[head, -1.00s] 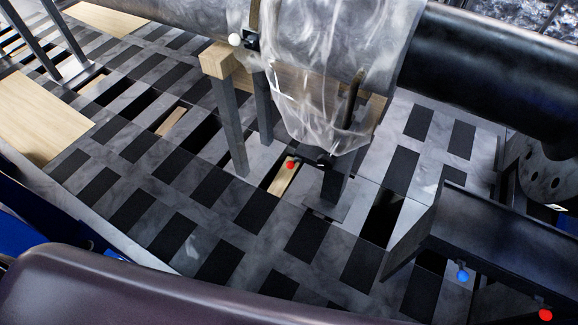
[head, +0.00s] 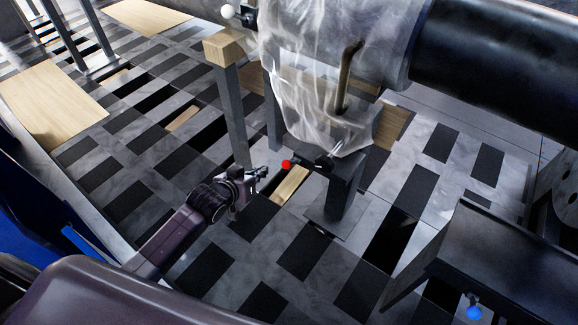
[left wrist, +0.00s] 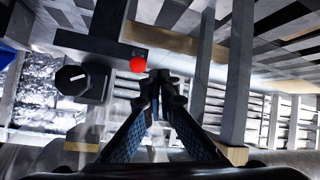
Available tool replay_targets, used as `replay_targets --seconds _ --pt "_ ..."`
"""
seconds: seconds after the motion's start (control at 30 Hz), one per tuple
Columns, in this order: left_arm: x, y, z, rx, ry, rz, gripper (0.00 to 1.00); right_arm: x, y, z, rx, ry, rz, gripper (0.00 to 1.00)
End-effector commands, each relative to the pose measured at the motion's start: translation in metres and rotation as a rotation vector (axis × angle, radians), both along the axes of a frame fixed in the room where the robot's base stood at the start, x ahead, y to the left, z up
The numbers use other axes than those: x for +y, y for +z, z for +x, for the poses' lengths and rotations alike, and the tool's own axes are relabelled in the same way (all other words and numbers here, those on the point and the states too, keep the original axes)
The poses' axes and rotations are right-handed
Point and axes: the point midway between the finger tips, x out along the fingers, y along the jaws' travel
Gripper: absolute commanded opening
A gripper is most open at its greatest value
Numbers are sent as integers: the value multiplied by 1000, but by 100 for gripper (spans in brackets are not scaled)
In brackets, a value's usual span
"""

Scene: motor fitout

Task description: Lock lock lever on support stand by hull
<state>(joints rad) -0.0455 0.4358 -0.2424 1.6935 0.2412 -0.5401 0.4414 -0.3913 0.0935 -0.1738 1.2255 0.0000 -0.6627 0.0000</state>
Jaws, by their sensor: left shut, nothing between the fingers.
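The lock lever has a red ball end (head: 286,164) and a dark pivot (head: 323,162). It sits on the dark support stand (head: 342,190) below the plastic-wrapped hull (head: 320,85). My left gripper (head: 262,171) is just left of the red ball, with a small gap visible between them. In the left wrist view the red ball (left wrist: 138,65) is left of the shut, empty fingertips (left wrist: 158,76). A round black knob (left wrist: 72,79) shows farther left there. Whether the fingers touch the lever is unclear. My right gripper is in neither view.
Another lever with a white ball (head: 228,11) is at the stand's far end, above a wooden block (head: 223,47). A dark trough-like frame with a blue ball (head: 474,313) stands at lower right. The floor has open slots and wooden boards.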

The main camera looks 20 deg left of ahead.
Motion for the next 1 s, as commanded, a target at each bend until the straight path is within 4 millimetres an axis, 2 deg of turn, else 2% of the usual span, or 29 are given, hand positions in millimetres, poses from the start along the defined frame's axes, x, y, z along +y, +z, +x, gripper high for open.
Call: replay_targets --seconds 0.03,0.1,0.2,0.3,0.67,0.77,1.0 --pt "-4 16 9 -38 -9 -17 0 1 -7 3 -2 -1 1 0" --pt "-9 36 16 -72 -16 -39 0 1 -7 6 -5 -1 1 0" --pt "-14 53 20 -97 -23 -58 0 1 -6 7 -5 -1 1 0" --pt "-16 60 21 -106 -25 -65 0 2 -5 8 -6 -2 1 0" --pt "-16 58 25 -106 -24 -65 0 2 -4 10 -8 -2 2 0" --pt "-18 53 33 -106 -25 -65 0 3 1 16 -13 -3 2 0" --pt "-26 33 72 -107 -24 -63 0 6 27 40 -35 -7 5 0"
